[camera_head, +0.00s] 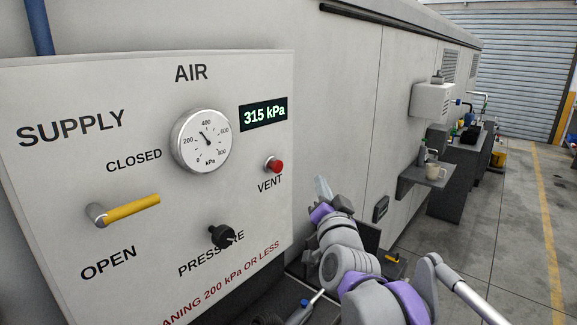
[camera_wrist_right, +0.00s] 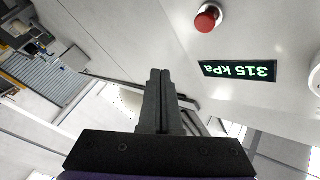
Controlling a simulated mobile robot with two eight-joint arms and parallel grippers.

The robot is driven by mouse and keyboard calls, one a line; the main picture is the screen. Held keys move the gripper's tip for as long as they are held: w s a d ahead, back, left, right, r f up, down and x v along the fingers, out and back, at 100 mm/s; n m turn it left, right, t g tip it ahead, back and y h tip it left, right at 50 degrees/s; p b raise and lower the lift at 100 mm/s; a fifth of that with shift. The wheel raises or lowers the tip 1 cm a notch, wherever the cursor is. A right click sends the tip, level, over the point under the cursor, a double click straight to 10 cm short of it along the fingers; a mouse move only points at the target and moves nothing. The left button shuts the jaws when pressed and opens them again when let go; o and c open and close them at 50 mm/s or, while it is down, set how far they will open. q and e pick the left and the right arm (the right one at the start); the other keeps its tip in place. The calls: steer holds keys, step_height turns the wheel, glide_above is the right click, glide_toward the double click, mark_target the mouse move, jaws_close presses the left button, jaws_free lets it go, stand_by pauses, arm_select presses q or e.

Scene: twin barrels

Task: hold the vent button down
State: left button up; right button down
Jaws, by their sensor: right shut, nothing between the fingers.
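The red vent button (camera_head: 273,165) sticks out of the white AIR panel (camera_head: 60,180) above the word VENT. It also shows at the top of the right wrist view (camera_wrist_right: 208,18), on its silver collar. My right gripper (camera_head: 322,188) is to the right of the panel's edge in the head view, apart from the button. In the wrist view its two dark fingers (camera_wrist_right: 159,75) are closed together with nothing between them, and do not touch the button. My left gripper is not in view. The digital display (camera_head: 263,114) reads 315 kPa.
The panel also carries a round gauge (camera_head: 201,141), a yellow supply handle (camera_head: 132,207) and a black pressure knob (camera_head: 221,236). The floor beyond is open.

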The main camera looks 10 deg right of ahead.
mark_target(282, 166)
steer(key=shift+s+a, duration=0.1)
steer(key=shift+a, duration=0.05)
steer(key=w+a+b, duration=0.2)
steer(key=w+a, duration=0.3)
steer(key=w, duration=0.2)
steer(key=shift+a, duration=0.15)
steer(key=shift+w, duration=0.1)
stand_by(2.1)
steer(key=shift+w+a, duration=0.25)
steer(key=shift+w+a, duration=0.35)
stand_by(0.8)
steer(key=shift+d, duration=0.1)
stand_by(0.8)
steer(key=shift+s+d, duration=0.5)
steer(key=shift+s, duration=0.2)
